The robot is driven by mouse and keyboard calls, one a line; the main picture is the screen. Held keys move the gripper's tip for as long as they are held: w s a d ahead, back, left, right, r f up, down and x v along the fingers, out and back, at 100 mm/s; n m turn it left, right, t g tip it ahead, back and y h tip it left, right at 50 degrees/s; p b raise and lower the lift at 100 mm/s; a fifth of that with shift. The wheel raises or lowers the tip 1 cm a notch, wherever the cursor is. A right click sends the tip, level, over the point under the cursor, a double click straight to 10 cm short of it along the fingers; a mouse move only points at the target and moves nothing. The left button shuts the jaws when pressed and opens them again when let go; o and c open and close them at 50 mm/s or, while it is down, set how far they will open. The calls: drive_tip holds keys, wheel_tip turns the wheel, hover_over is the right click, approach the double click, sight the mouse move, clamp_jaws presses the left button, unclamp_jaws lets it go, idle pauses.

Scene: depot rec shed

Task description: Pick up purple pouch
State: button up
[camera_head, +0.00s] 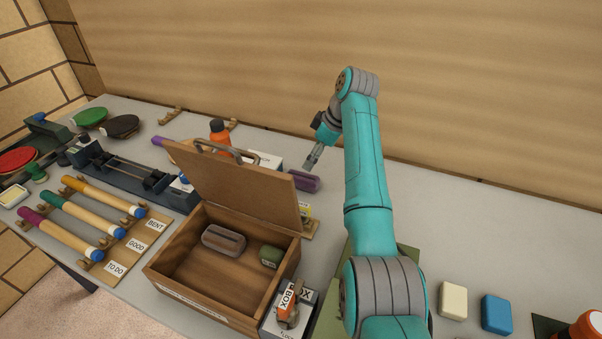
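The purple pouch (306,182) is a small rounded dark purple thing on the grey bench, just behind the raised lid of the wooden box. The lid's right edge is close to it in the picture. My gripper (310,166) reaches down from the teal arm, with its tip at the pouch's upper edge in this view. I cannot tell whether it touches the pouch. The fingers are seen small and edge-on, so whether they are open or shut does not show.
The open wooden box (165,272) holds a grey-brown pouch (223,240) and a green item (271,256). Its lid (235,188) stands up near my gripper. An orange bottle (220,135) stands behind it. Cream (453,300) and blue (497,314) blocks lie right. The back right bench is clear.

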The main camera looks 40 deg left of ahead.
sight(303, 176)
drive_tip(key=x, duration=0.5)
drive_tip(key=shift+f, duration=0.15)
drive_tip(key=shift+x, duration=2.75)
drive_tip(key=shift+w+f, duration=0.1)
drive_tip(key=shift+f, duration=0.2)
drive_tip(key=shift+d, duration=0.1)
drive_tip(key=c, duration=1.3)
